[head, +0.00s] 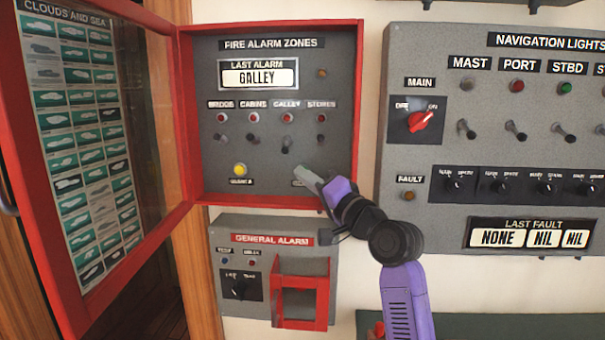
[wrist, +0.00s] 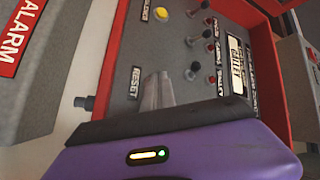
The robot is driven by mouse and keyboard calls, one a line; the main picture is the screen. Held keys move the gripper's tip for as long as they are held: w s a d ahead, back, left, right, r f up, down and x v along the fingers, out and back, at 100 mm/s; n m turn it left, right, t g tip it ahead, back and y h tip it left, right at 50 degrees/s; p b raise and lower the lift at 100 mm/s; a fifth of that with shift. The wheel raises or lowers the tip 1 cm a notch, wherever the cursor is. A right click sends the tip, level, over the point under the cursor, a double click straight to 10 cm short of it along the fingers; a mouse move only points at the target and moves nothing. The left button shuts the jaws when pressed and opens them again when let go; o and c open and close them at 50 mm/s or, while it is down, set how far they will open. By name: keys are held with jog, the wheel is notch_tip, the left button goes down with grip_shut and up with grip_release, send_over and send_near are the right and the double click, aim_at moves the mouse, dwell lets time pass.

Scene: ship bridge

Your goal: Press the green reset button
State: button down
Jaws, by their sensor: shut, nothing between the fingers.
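The green reset button itself is not visible in either view. A RESET label (wrist: 135,82) shows in the wrist view on the grey fire alarm panel (head: 265,180), right beside my fingertips, and the area by it is covered by my fingers. In the head view my gripper (head: 299,173) reaches in over the lower right part of this panel and partly covers a label there. My gripper's fingers also show in the wrist view (wrist: 158,80), closed together and empty. Whether the tips touch the panel I cannot tell.
A yellow button (head: 239,169) sits left of my gripper. Several toggle switches (head: 286,143) are above. The red box frame (head: 357,110) surrounds the panel, its door (head: 186,100) open at left. A general alarm box (head: 228,300) is below, a navigation lights panel (head: 450,90) at right.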

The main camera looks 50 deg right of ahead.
dwell(0.3)
jog(key=shift+s+a+p, duration=0.35)
jog(key=shift+s+a, duration=0.2)
jog(key=shift+a, duration=0.05)
jog(key=shift+a, duration=0.1)
jog(key=shift+s+a+p, duration=0.45)
jog(key=shift+s+a, duration=0.35)
jog(key=shift+a, duration=0.15)
jog(key=shift+s+a+p, duration=0.45)
jog(key=shift+s+a, duration=0.3)
jog(key=shift+a, duration=0.2)
